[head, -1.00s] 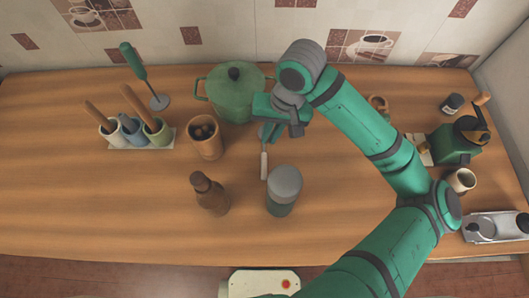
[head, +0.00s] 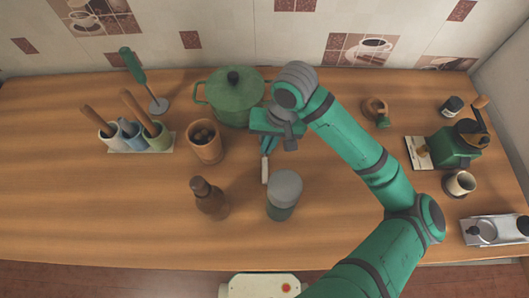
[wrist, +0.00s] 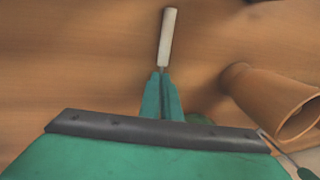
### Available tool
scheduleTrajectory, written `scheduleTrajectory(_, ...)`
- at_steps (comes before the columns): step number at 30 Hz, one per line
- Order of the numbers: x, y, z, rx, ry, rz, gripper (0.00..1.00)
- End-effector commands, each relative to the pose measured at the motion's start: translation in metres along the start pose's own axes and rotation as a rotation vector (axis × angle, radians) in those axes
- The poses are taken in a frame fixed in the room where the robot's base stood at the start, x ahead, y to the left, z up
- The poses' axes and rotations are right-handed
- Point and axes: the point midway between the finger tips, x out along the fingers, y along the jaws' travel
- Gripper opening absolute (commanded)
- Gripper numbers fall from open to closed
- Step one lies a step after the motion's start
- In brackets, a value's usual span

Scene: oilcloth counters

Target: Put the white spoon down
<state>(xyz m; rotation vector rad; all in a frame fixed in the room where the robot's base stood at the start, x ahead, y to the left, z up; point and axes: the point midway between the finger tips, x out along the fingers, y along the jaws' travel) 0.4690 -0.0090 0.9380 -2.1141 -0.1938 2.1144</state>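The white spoon (head: 265,171) shows as a pale handle pointing toward the counter's front, left of centre. Its handle also shows in the wrist view (wrist: 168,38), sticking out beyond my fingertips. My gripper (head: 268,146) is shut on the spoon's thin grey neck, and its green fingers show close together in the wrist view (wrist: 162,85). The spoon's bowl end is hidden behind the fingers. The spoon is low over the wooden counter (head: 110,215); I cannot tell whether it touches.
A green pot (head: 233,98) stands just behind-left of my gripper. A brown pot (head: 205,145) is to the left. A brown bottle (head: 209,200) and a grey-lidded jar (head: 284,196) stand in front. The counter's front left is clear.

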Motion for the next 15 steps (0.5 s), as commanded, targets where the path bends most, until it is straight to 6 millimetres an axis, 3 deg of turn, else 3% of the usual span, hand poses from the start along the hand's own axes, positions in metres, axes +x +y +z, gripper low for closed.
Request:
scheduleTrajectory(8,-0.006,-0.002,-0.001,-0.009,0.000,0.002,0.00)
scheduleTrajectory(15,-0.034,-0.006,-0.001,-0.011,0.001,0.003,0.00)
